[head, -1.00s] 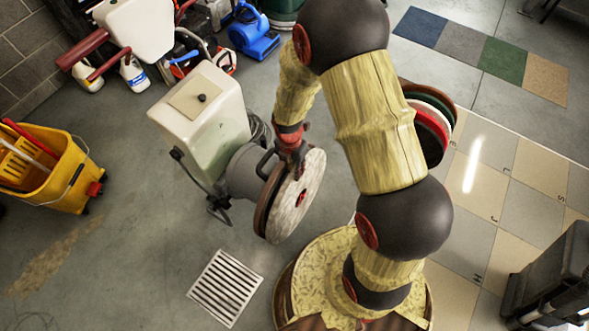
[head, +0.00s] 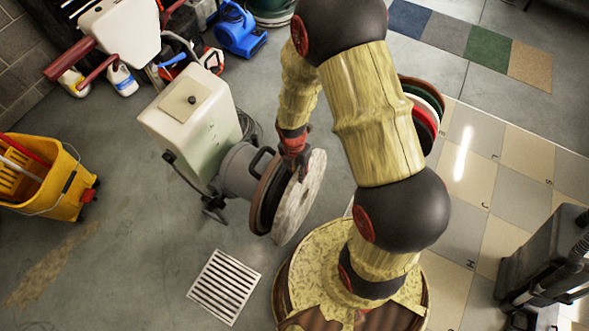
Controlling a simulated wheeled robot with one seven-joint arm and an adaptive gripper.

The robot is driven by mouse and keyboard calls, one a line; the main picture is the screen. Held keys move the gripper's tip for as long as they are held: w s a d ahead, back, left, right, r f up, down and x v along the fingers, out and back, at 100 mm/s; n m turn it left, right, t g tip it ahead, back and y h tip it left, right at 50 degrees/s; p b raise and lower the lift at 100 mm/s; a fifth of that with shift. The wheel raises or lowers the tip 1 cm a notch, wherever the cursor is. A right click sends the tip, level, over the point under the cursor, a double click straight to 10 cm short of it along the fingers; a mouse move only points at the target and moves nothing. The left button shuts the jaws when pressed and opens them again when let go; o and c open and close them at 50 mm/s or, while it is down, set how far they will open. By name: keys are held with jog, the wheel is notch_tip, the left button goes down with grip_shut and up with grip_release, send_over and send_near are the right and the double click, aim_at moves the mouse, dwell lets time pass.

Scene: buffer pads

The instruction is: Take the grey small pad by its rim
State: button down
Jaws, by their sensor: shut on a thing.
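The small grey pad (head: 302,203) is a pale, mottled round disc standing on edge in front of the floor machine (head: 190,125). My gripper (head: 297,160) is shut on the pad's upper rim. The pad is tilted, and a gap with dark parts shows between it and the machine's brown-edged round head (head: 262,192). The fingertips are small here and partly hidden by the rim.
A stack of coloured pads (head: 424,115) stands behind my arm. A yellow mop bucket (head: 50,180) is at left and a blue blower (head: 240,32) at the back. A floor drain (head: 224,287) lies in front. A dark machine (head: 545,260) is at right.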

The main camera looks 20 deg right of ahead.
jog(key=shift+s+d+r+p, duration=0.1)
jog(key=shift+s+d+p, duration=0.2)
jog(key=shift+s+d, duration=0.25)
jog(key=shift+s+d+r+p, duration=0.1)
jog(key=shift+s+d+p, duration=0.25)
jog(key=shift+s, duration=0.4)
